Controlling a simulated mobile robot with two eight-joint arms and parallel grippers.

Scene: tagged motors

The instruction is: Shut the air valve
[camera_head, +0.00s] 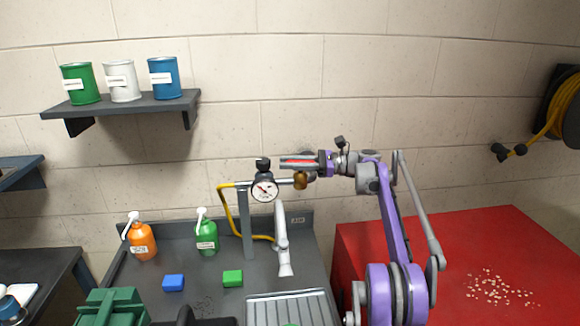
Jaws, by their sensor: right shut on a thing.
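The air valve shows as a red lever (300,161) lying level above a brass body (300,181), on a pipe to the right of a round white pressure gauge (264,190). My right gripper (298,161) comes in from the right and is shut on the red lever, with its fingers along it. The fingers hide part of the lever. A grey post (245,225) stands under the gauge, and a yellow hose (224,205) loops down beside it. My left gripper is not in view.
A grey nozzle-like thing (283,245) stands below the valve. A red cabinet (420,260) is at right. A shelf (125,105) holds three cans.

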